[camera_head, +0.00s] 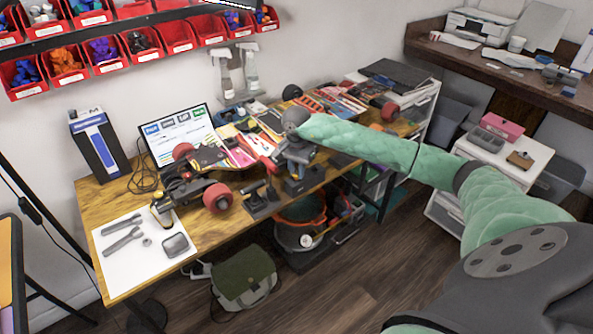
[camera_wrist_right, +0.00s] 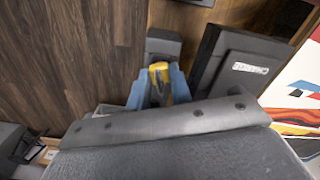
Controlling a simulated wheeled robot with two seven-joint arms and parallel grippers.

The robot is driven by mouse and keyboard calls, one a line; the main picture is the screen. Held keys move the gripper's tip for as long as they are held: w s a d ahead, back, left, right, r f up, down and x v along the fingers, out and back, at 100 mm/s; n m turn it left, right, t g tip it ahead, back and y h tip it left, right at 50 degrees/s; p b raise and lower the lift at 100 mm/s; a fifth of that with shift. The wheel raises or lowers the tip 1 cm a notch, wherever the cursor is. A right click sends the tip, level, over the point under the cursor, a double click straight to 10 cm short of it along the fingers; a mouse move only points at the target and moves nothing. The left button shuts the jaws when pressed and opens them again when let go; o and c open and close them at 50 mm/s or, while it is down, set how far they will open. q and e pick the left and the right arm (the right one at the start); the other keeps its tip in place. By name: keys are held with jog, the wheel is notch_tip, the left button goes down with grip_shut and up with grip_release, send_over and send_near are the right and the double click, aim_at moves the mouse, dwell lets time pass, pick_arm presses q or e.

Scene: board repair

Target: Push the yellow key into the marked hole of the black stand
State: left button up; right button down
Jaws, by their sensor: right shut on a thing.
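The yellow key (camera_wrist_right: 158,74) shows in the right wrist view between the blue fingertips of my right gripper (camera_wrist_right: 160,88). The gripper is shut on it. Just beyond the key is a dark block (camera_wrist_right: 163,44), which looks like the black stand; the marked hole cannot be made out, nor whether the key touches the block. In the head view my right gripper (camera_head: 296,168) points down at the bench's front edge, over a dark base (camera_head: 304,184). The key cannot be made out there. My left gripper is not in view.
A black case with a white label (camera_wrist_right: 238,68) lies close to the gripper in the wrist view. On the wooden bench (camera_head: 200,240), a skateboard with red wheels (camera_head: 218,197) and a small black holder (camera_head: 262,206) stand left of the gripper. A white mat (camera_head: 120,268) holds tools.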

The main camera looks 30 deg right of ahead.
jog(key=shift+f+b, duration=0.1)
jog(key=shift+b, duration=0.4)
dwell(0.7)
jog(key=shift+f+b, duration=0.45)
jog(key=shift+f, duration=0.05)
dwell(0.8)
jog(key=c, duration=1.2)
grip_release()
jog(key=shift+r, duration=0.1)
jog(key=shift+s+d+r, duration=0.1)
jog(key=shift+w, duration=0.2)
jog(key=shift+c, duration=1.4)
